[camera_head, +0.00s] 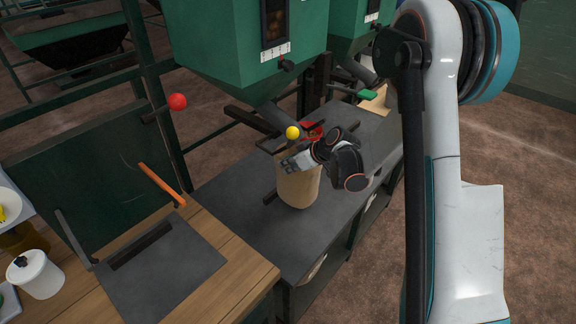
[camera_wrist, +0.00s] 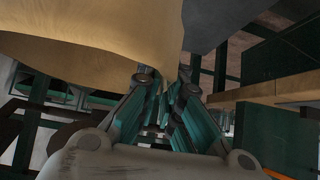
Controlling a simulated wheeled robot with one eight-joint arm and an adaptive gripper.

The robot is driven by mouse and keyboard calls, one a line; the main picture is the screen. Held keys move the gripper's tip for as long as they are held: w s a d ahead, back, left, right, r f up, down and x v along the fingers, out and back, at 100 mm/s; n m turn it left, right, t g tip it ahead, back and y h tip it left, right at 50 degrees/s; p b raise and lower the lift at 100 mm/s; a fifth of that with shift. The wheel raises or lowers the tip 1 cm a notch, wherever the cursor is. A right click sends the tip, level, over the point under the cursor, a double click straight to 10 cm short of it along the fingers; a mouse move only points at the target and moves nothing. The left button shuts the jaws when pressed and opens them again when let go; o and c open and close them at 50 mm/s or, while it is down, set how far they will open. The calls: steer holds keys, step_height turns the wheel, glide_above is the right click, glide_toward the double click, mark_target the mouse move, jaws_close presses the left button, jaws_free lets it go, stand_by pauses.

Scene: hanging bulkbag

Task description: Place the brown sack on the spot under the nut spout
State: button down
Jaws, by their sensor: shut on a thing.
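The brown sack (camera_head: 298,190) is upright at the dark grey bench, below the front green hopper (camera_head: 245,50). The hopper has a window with brown contents. I cannot tell whether the sack's base touches the bench.
The dark grey bench top (camera_head: 222,205) is clear to the left of the sack. A yellow ball knob (camera_head: 292,132) is just above the sack, and a red ball knob (camera_head: 177,101) is at the left. A wooden table with a dark plate (camera_head: 160,270) and a white jar (camera_head: 38,275) stands front left.

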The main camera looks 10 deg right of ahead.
steer(key=c, duration=1.8)
jaws_free()
steer(key=shift+r, duration=0.1)
steer(key=shift+r+p, duration=0.25)
steer(key=shift+p, duration=0.15)
steer(key=p+v, duration=0.3)
steer(key=v, duration=0.8)
steer(key=shift+s+d+r+p, duration=0.2)
steer(key=shift+s+d+p, duration=0.05)
steer(key=shift+s+p, duration=0.05)
